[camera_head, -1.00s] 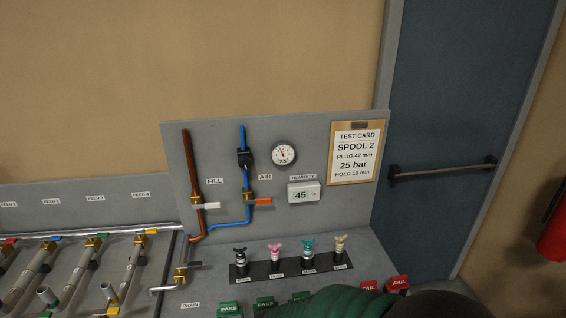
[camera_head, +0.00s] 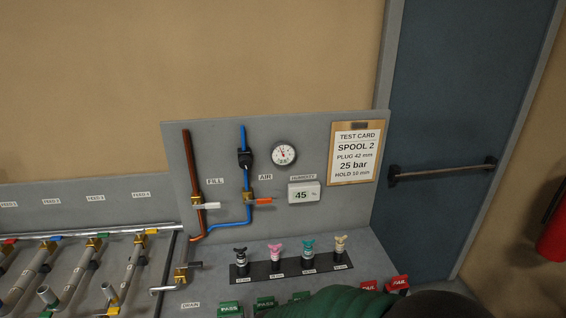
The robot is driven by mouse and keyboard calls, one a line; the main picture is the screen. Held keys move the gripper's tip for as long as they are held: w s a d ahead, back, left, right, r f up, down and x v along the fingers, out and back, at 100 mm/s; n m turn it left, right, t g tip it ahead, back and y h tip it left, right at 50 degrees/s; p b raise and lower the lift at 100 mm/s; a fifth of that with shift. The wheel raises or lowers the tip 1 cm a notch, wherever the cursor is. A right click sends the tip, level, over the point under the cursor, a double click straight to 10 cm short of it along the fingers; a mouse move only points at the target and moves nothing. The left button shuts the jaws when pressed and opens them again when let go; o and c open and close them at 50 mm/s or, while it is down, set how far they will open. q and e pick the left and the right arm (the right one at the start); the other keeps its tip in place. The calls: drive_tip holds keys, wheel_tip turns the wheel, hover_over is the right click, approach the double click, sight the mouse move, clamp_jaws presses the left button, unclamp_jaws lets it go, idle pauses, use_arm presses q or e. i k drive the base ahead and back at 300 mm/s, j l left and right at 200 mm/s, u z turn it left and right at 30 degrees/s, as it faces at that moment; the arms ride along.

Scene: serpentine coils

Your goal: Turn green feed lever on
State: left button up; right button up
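The green feed lever (camera_head: 101,236) is a small green handle on a brass valve at the left, at the top of a grey pipe below the FEED 3 label (camera_head: 95,198). It lies roughly along the silver header pipe, though its exact angle is too small to tell. A blue lever (camera_head: 56,238) and a red lever (camera_head: 10,241) are to its left, and a yellow lever (camera_head: 151,231) is to its right. Neither of my grippers is in view.
A grey panel carries the FILL valve with a white handle (camera_head: 209,205), the AIR valve with an orange handle (camera_head: 264,201) and a gauge (camera_head: 284,154). Several plugs stand on a black rack (camera_head: 270,270). A drain valve (camera_head: 182,274) sits right of the feed pipes.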

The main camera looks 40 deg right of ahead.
sight(105, 235)
drive_tip(key=i+j, duration=0.8)
drive_tip(key=j, duration=0.15)
drive_tip(key=i+j, duration=0.75)
drive_tip(key=j, duration=0.2)
